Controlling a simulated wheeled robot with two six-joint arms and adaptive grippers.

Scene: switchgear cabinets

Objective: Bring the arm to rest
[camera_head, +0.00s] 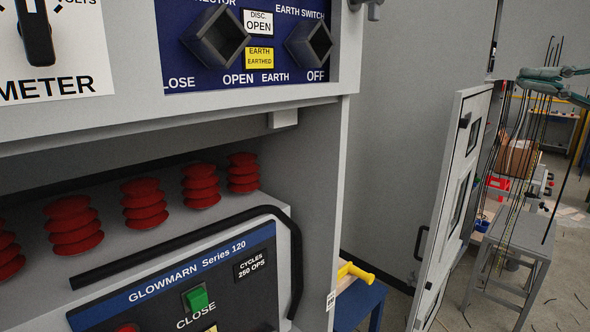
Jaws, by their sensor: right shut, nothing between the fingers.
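Of my right gripper, I can make out at most a small dark grey part (368,9) at the top edge, beside the upper right corner of the switchgear cabinet (343,150). It is cut off by the frame and holds nothing that I can see. I cannot tell whether it touches the cabinet. My left gripper is not in view. The cabinet's blue panel (175,60) carries two dark square knobs, with the flags reading "OPEN" and "EARTHED". Below it, the breaker unit (170,290) shows a green CLOSE button (196,299).
Red ribbed insulators (145,203) and a black bar handle (180,243) stand in the open bay. A yellow-handled tool (355,272) lies on a blue stand (360,303). An open cabinet door (450,200) and a grey table (515,240) with dark thin rods are on the right.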

